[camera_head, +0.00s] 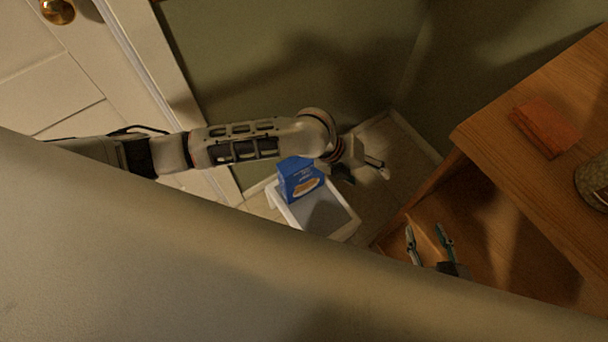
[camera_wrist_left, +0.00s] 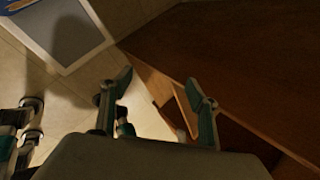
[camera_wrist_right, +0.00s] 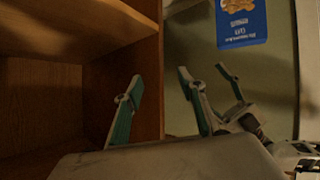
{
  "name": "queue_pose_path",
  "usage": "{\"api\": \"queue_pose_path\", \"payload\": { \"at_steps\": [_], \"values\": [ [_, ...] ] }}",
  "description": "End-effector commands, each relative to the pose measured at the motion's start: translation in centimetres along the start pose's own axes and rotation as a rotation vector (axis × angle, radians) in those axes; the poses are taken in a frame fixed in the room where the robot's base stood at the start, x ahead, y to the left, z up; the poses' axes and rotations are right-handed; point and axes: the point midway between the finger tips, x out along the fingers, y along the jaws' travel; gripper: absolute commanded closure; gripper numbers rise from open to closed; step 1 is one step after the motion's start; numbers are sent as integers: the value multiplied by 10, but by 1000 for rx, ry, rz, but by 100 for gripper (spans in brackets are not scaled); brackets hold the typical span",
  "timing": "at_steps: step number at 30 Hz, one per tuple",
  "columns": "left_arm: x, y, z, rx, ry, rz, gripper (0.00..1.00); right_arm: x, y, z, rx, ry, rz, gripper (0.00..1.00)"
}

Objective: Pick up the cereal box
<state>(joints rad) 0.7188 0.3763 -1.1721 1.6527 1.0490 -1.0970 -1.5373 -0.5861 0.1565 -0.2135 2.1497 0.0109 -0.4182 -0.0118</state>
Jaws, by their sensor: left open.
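The cereal box (camera_head: 300,183) is blue with an orange food picture and stands upright on a small white stand (camera_head: 322,216). Its edge shows at the top left corner of the left wrist view (camera_wrist_left: 18,5), and it appears upside down at the top of the right wrist view (camera_wrist_right: 241,22). My left gripper (camera_head: 372,168) is to the right of the box in the head view, apart from it, open and empty. My right gripper (camera_head: 430,244) is lower right, by the wooden furniture, with its fingers apart and nothing between them.
A wooden cabinet (camera_head: 500,125) with an open shelf (camera_head: 500,240) fills the right side. A reddish-brown block (camera_head: 545,128) and a jar (camera_head: 593,182) are on its top. A green wall (camera_head: 290,60) is behind. A white door with a brass knob (camera_head: 57,11) is at upper left.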

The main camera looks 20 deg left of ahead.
Motion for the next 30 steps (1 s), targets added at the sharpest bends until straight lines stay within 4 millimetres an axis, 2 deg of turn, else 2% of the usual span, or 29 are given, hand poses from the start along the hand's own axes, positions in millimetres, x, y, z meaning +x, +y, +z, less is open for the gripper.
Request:
{"api": "queue_pose_path", "payload": {
  "at_steps": [1,5,9,13,16,20,30],
  "values": [
    [12,23,9,100,22,61,40,3,-5,16,2,-18,-6,60],
    [16,72,32,375,95,212,40,7,-9,33,2,-35,-13,60],
    [9,126,64,623,194,361,40,11,-14,49,2,-56,-21,60],
    [-5,165,91,783,283,460,40,12,-17,60,1,-70,-27,60],
    [-15,183,106,860,333,507,40,13,-18,64,1,-77,-29,60],
    [-22,195,115,909,368,536,40,14,-19,66,0,-78,-30,60],
    [-1,213,114,919,373,540,40,15,-22,67,3,-76,-37,60]
  ]
}}
